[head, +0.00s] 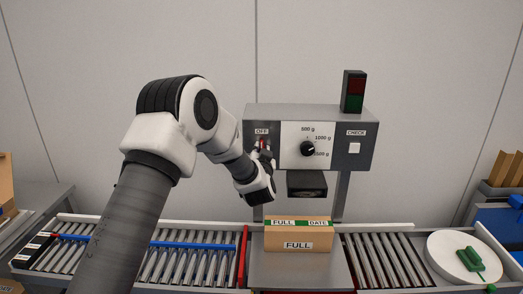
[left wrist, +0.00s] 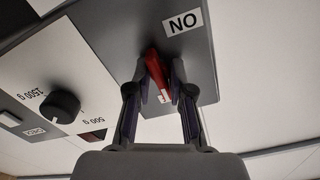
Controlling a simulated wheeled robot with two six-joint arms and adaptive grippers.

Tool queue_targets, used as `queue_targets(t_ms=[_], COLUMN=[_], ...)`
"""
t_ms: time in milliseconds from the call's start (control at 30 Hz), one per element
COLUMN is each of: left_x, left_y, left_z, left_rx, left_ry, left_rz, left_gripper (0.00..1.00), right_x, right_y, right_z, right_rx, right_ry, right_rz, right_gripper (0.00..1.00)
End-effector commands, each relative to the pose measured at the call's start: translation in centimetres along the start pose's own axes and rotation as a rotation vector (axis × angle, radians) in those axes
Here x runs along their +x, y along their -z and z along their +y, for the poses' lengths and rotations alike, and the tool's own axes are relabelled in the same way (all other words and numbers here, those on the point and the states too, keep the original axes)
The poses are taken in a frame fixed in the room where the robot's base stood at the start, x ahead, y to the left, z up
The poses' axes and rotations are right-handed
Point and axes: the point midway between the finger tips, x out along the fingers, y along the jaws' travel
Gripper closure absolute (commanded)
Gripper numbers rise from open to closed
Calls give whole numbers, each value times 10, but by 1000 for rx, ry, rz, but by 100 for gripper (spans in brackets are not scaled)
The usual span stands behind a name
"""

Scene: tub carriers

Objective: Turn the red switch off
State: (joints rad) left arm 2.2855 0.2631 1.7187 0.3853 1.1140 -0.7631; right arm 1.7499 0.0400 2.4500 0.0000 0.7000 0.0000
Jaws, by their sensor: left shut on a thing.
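In the left wrist view the red switch lever (left wrist: 156,72) stands between the fingers, close to an upside-down ON label (left wrist: 184,21). My left gripper (head: 261,152) is at the panel front and shut on the lever; it also shows in the left wrist view (left wrist: 156,88). The gripper partly hides the switch in the head view. I cannot tell the lever's exact setting. My right gripper is not in view.
A black dial (head: 308,148) and a white CHECK button (head: 354,148) are right of the switch. A red-green lamp (head: 353,91) tops the panel. A carton marked FULL (head: 298,236) stands below, between roller conveyors.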

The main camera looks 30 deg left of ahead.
Motion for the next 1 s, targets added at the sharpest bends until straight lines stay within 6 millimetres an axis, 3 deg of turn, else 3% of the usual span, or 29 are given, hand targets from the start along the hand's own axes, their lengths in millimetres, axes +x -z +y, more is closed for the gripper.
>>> queue_targets(t_ms=[367, 400, 467, 800, 1000], left_x=[-1, -1, -1, -3, -37], left_y=[-3, -3, -3, -1, 0], left_z=[1, 1, 1, 0, 1], left_rx=[8, 8, 7, 5, 6], left_ry=[-4, -4, -3, -1, -4], left_rz=[-6, -6, -6, -2, -3], left_gripper=[100, 72, 55, 55, 55], right_x=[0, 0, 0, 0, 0], right_y=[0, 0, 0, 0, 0], right_z=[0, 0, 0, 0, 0], right_rx=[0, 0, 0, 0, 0], right_ry=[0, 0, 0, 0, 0], right_rz=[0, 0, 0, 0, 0], right_gripper=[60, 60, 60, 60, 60])
